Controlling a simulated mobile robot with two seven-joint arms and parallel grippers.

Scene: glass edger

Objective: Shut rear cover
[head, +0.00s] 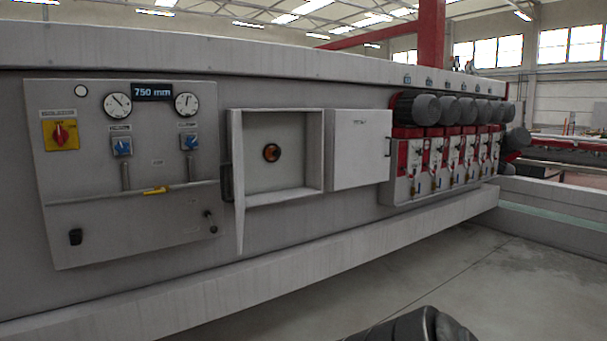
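A shallow grey recess (285,150) in the machine's side stands open, with a round orange and black knob (272,153) on its back wall. A light grey cover (238,205) at the recess's left edge stands swung outward and is seen almost edge-on, with a dark handle (226,183) on its left side. A flat light grey panel (360,150) sits just right of the recess. No label tells which is the rear cover. Neither gripper's fingers can be made out. A dark rounded part at the bottom edge looks like part of my arm, apart from the cover.
A control panel (130,215) with gauges, switches and a yellow-handled lever (156,190) is left of the cover. Several red and grey motor units (440,160) stand at the right. A long ledge (270,270) runs below. The concrete floor (450,270) in front is clear.

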